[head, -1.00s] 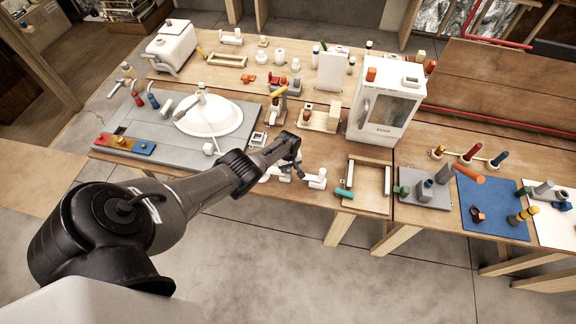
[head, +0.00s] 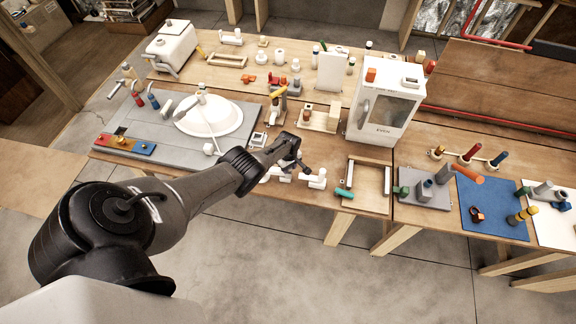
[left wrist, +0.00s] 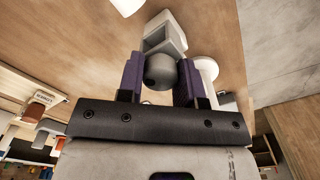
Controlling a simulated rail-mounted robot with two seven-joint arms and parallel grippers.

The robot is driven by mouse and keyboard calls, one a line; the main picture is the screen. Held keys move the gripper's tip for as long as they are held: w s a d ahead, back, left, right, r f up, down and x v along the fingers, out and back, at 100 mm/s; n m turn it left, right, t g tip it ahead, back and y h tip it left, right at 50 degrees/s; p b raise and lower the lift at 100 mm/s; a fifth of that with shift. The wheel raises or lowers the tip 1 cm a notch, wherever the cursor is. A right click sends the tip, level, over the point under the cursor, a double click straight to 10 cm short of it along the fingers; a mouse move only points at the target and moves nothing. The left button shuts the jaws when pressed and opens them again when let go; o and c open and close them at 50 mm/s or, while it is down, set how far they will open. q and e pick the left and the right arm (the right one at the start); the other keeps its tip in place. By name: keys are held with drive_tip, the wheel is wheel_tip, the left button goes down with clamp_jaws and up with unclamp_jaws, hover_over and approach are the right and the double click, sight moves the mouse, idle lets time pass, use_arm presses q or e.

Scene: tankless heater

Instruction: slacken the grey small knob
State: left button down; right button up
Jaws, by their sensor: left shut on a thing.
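The grey small knob (left wrist: 161,72) is a rounded grey piece in the left wrist view, in front of a pale square-ended fitting (left wrist: 164,36). My left gripper (left wrist: 160,82) has its two purple-padded fingers on either side of the knob and is shut on it. In the head view my left gripper (head: 298,164) is low over the front edge of the wooden bench (head: 330,205), among white pipe fittings (head: 316,179). The knob itself is hidden or too small to tell there. My right gripper is not in view.
A white sink basin (head: 212,118) on a grey counter stands to the left. A white heater box (head: 386,112) stands behind and to the right. A wooden frame with a green-ended handle (head: 345,193) lies just right of the gripper. The floor in front is clear.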

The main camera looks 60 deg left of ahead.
use_arm(q)
drive_tip(key=n, duration=0.4)
drive_tip(key=shift+n, duration=0.4)
drive_tip(key=shift+f, duration=0.1)
drive_tip(key=c, duration=0.9)
unclamp_jaws()
drive_tip(key=shift+s, duration=0.1)
drive_tip(key=shift+c, duration=0.2)
drive_tip(key=shift+r+p, duration=2.6)
